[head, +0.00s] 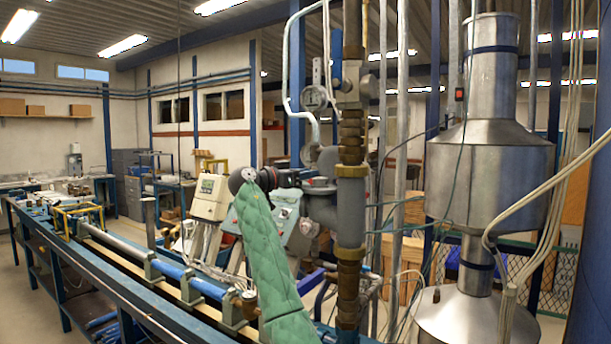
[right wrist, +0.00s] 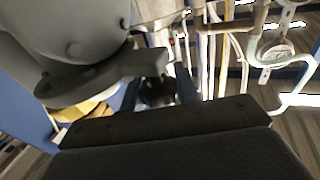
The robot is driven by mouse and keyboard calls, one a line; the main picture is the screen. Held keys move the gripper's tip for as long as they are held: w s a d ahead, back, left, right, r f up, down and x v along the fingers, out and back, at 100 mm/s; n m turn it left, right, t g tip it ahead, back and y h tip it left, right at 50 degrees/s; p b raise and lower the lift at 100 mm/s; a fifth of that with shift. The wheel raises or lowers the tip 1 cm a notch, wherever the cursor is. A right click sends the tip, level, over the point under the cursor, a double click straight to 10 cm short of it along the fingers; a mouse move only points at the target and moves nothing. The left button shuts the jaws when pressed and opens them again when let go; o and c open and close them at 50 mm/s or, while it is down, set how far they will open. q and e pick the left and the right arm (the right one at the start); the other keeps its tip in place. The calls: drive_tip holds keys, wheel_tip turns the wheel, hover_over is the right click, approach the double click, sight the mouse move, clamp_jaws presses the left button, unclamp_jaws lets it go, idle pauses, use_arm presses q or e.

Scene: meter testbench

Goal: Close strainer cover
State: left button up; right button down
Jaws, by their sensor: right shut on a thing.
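The strainer is a grey cast body (head: 326,203) on the vertical pipe, in the middle of the head view. My right arm, in a green quilted sleeve, rises from the bottom, and my right gripper (head: 303,176) points right at the strainer's upper left side. In the right wrist view the large rounded grey part (right wrist: 75,35) with a flat flange fills the upper left. My right gripper (right wrist: 160,92) is shut on a small dark part just below that flange; it seems to belong to the strainer cover, but its shape is unclear. Whether the cover touches its seat is hidden. My left gripper is out of view.
The brass-fitted vertical pipe (head: 351,150) stands right beside the strainer. A pressure gauge (head: 314,97) and pale curved tubing are above it. A blue test bench (head: 115,275) runs along the left. A large steel tank (head: 489,180) stands at right, with loose cables hanging near it.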

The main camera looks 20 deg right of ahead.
drive_tip(key=shift+f, duration=0.5)
drive_tip(key=c, duration=1.3)
unclamp_jaws()
drive_tip(key=shift+o, duration=1.3)
drive_tip(key=shift+r, duration=0.2)
drive_tip(key=shift+r, duration=0.1)
